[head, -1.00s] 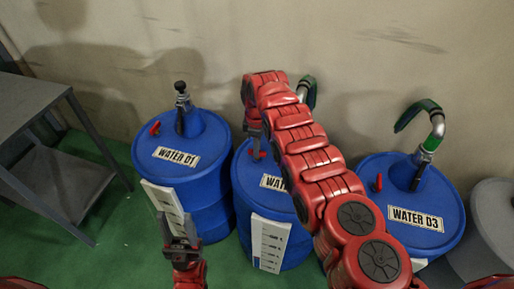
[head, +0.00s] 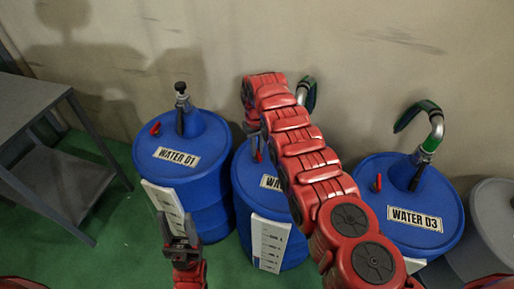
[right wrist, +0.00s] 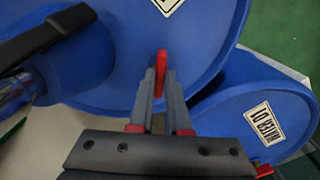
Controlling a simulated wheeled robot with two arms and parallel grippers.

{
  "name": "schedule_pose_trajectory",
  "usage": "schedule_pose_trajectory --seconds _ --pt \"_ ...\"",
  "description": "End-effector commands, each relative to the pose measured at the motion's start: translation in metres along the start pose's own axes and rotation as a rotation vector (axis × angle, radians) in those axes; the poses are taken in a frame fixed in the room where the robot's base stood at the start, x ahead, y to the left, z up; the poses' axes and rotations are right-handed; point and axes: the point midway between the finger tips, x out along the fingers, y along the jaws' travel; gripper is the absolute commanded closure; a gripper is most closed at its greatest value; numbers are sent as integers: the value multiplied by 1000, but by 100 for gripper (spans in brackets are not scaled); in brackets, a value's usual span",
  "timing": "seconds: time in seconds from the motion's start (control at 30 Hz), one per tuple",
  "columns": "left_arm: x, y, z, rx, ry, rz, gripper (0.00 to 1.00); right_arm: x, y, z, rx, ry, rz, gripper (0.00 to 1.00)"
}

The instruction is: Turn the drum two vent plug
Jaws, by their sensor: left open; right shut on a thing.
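The middle blue drum (head: 242,190) stands between the drums marked WATER 01 and WATER 03. My right arm crosses over it and hides part of its label. The red vent plug (right wrist: 160,63) stands up from the drum top in the right wrist view. My right gripper (right wrist: 157,80) is shut on this plug, one finger on each side. In the head view, my right gripper (head: 255,138) is over the drum's back left and mostly covered by my arm. My left gripper (head: 177,230) is open and empty, in front of the WATER 01 drum (head: 195,165).
The WATER 03 drum (head: 445,242) stands on the right with a hooked green-and-metal pipe (head: 436,130). A grey drum (head: 492,215) is beyond it. A grey shelf table (head: 30,105) stands on the left. Green floor (head: 120,225) is clear between table and drums.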

Motion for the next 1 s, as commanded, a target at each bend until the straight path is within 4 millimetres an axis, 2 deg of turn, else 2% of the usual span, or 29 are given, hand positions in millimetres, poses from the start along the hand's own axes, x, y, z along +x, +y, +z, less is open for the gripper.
schedule_pose_trajectory --seconds 0.6,1.0 --pt "-1 0 0 0 0 0 50 0 0 0 541 2 0 100" --pt "-2 0 0 0 0 0 50 -1 0 -1 709 2 0 100"
